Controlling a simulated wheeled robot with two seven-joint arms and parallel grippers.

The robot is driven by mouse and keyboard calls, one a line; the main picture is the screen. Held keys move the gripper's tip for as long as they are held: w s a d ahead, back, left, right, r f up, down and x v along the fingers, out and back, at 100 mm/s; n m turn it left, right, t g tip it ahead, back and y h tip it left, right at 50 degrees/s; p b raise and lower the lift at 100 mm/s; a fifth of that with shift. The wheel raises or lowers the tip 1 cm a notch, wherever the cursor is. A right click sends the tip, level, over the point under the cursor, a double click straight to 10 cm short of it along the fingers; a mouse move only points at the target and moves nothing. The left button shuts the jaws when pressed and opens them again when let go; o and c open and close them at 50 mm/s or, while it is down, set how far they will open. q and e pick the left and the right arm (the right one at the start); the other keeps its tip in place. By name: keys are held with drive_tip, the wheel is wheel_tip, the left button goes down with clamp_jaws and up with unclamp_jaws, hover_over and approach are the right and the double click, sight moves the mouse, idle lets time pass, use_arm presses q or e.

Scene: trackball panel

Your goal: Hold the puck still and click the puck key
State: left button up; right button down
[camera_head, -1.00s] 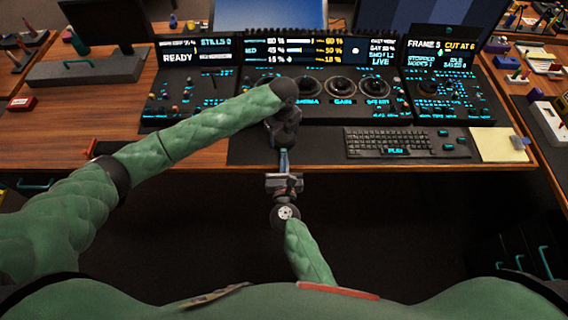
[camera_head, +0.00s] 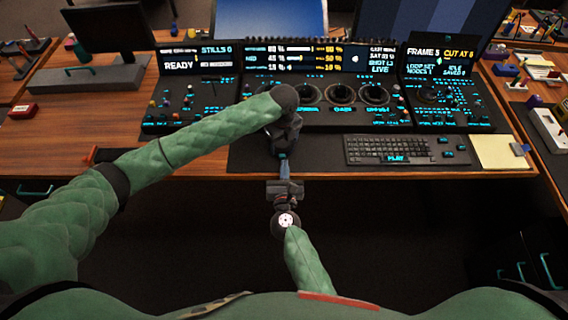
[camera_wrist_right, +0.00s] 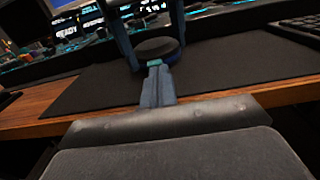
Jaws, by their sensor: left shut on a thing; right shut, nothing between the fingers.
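The puck (camera_wrist_right: 157,48) is a dark round disc with a blue side, on the dark desk mat (camera_wrist_right: 235,68). My left gripper (camera_wrist_right: 150,40) comes down over it, with one finger on each side, shut on the puck. In the head view the left hand hides the puck. My right gripper (camera_wrist_right: 155,72) is shut and empty, its fingertips at the puck's near side; it also shows in the head view (camera_head: 284,160). A small teal patch shows at these fingertips. I cannot tell whether it is the puck key or whether the fingers touch it.
A keyboard (camera_head: 388,149) lies right of the hands, with a yellow pad (camera_head: 500,151) beyond it. The console (camera_head: 340,100) with dials and screens stands behind. The wooden desk's front edge (camera_wrist_right: 40,128) runs below my right gripper. The mat right of the puck is clear.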

use_arm(q)
drive_tip(key=shift+s+a+f, duration=0.1)
drive_tip(key=shift+s+f, duration=0.05)
drive_tip(key=shift+f, duration=0.1)
use_arm(e)
drive_tip(key=s, duration=1.2)
drive_tip(key=shift+s+f, duration=0.1)
drive_tip(key=shift+f, duration=0.05)
use_arm(q)
drive_tip(key=o, duration=1)
drive_tip(key=shift+o, duration=0.2)
wheel_tip(320, 180, up, 12)
drive_tip(key=shift+r, duration=0.15)
drive_tip(key=shift+r+p, duration=2.9)
drive_tip(key=shift+p, duration=0.05)
use_arm(e)
drive_tip(key=shift+r, duration=3)
use_arm(q)
wheel_tip(320, 180, up, 4)
drive_tip(key=p, duration=0.3)
drive_tip(key=shift+p, duration=0.4)
use_arm(e)
wheel_tip(320, 180, up, 4)
drive_tip(key=shift+f, duration=0.15)
